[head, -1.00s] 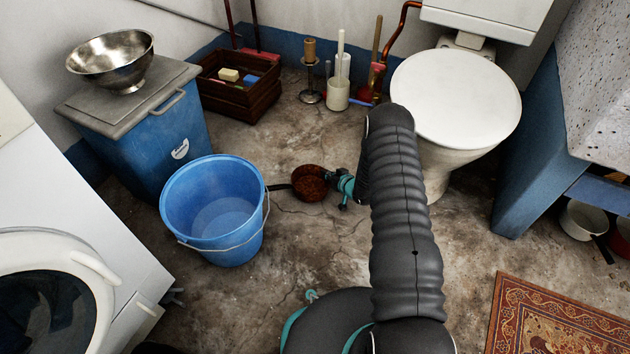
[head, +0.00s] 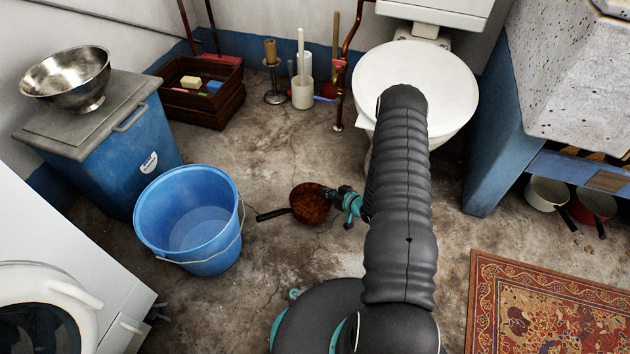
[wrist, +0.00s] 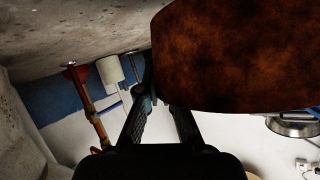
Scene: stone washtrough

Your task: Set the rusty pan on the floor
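The rusty pan (head: 309,204) is brown and round, with a dark handle pointing left toward the blue bucket. My gripper (head: 329,194) is shut on the right side of its rim. In the wrist view the pan (wrist: 240,55) fills the upper right, and the fingers of my gripper (wrist: 152,98) close together at its edge. The bare stone floor (head: 270,285) lies beneath the pan. I cannot tell how large the gap between them is. My dark arm hides part of the floor to the right.
A blue bucket (head: 188,225) stands just left of the pan handle. The toilet (head: 415,90) is behind my arm. A wooden crate (head: 200,95) and a candle holder (head: 273,80) stand at the back. A patterned rug (head: 540,310) lies at right. Floor behind the pan is clear.

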